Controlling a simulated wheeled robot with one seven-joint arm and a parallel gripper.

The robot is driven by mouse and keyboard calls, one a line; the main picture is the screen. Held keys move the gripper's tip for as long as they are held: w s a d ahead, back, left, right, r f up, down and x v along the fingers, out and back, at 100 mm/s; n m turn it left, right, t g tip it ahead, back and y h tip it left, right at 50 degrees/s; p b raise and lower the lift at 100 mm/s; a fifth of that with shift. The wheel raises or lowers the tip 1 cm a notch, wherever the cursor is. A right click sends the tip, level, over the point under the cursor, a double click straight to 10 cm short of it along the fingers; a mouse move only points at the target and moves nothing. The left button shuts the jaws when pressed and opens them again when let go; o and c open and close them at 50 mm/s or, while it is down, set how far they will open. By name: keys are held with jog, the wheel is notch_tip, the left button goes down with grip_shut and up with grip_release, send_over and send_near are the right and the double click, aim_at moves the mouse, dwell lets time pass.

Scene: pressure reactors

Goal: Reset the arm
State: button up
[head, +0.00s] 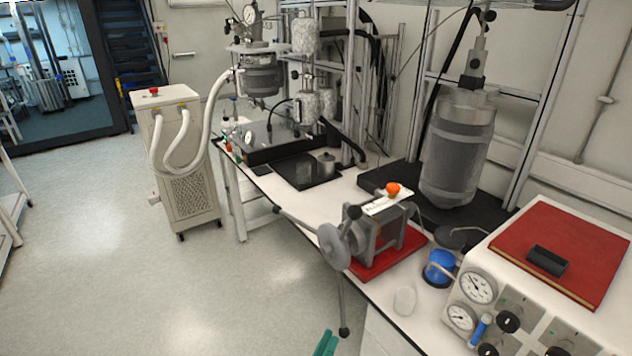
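The rest of my arm is out of the picture. Nothing is visibly held between the strips.
A hand-wheel device (375,238) on a red base stands at the bench's front edge, its handles overhanging the floor. A control box (552,260) with gauges is at right. Reactors stand behind. A wheeled cabinet (180,155) is at left. The floor (130,270) is clear.

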jog(key=s+d+f+n+y, duration=0.1)
jog(key=s+f+n+y, duration=0.2)
jog(key=s+n+y, duration=0.55)
jog(key=s+d+f+n+y, duration=0.15)
jog(key=s+n+y, duration=0.25)
jog(key=s+n, duration=0.95)
jog(key=s+a+r+n+g+y, duration=0.1)
jog(key=s+a+r+n+g, duration=0.2)
jog(key=s+r+n, duration=0.3)
jog(key=s+a+r+n+g+y, duration=0.2)
jog(key=s+a+r+n, duration=0.2)
jog(key=s+r, duration=0.7)
jog(key=s+n, duration=0.2)
jog(key=s, duration=0.3)
jog(key=shift+s+a+r+g, duration=0.15)
jog(key=shift+a+r+g, duration=0.05)
jog(key=shift+r+g, duration=0.2)
